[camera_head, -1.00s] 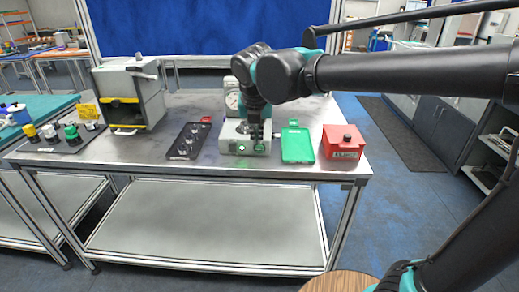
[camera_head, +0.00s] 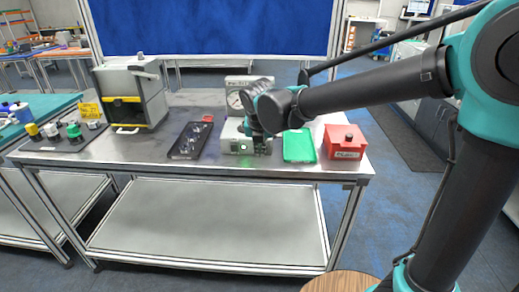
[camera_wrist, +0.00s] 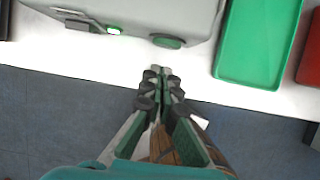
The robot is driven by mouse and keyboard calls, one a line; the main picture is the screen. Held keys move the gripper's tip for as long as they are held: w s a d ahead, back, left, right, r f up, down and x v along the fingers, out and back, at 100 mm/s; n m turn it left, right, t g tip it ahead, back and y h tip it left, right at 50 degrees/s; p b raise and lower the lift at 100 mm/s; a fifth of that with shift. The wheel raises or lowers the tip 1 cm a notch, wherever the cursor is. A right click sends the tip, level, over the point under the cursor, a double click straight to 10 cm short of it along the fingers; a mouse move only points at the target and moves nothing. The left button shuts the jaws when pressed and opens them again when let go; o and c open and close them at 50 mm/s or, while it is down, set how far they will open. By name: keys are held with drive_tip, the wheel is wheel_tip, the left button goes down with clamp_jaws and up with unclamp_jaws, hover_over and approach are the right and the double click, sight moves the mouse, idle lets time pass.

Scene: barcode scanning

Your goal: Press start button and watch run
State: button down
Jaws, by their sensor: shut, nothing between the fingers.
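The grey machine (camera_head: 232,132) with a dial gauge (camera_head: 236,100) stands at the middle of the table's front part. A lit green light (camera_head: 243,147) shows on its front face. In the wrist view the lit light (camera_wrist: 114,31) and a dark green round button (camera_wrist: 168,41) sit along the machine's front edge (camera_wrist: 140,20). My gripper (camera_wrist: 157,70) is shut and empty, its fingertips just in front of the machine and near the button, with a visible gap in the picture. In the head view my gripper (camera_head: 262,146) covers the button.
A green tray (camera_head: 299,145) and a red box (camera_head: 343,141) stand to the right of the machine. A black tray with small parts (camera_head: 190,141) lies to its left. A grey box-like unit (camera_head: 128,95) stands further left. The table's front edge is close below.

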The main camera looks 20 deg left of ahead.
drive_tip(key=shift+w+a, duration=0.25)
drive_tip(key=shift+w, duration=0.7)
drive_tip(key=shift+w+a+r, duration=0.1)
drive_tip(key=shift+w+a, duration=0.1)
drive_tip(key=shift+w, duration=0.65)
drive_tip(key=shift+s, duration=0.25)
drive_tip(key=s, duration=0.2)
drive_tip(key=s+d, duration=0.1)
drive_tip(key=s, duration=0.1)
drive_tip(key=shift+s+r, duration=0.1)
drive_tip(key=shift+r, duration=0.25)
drive_tip(key=v, duration=0.9)
drive_tip(key=shift+d, duration=0.1)
idle(0.6)
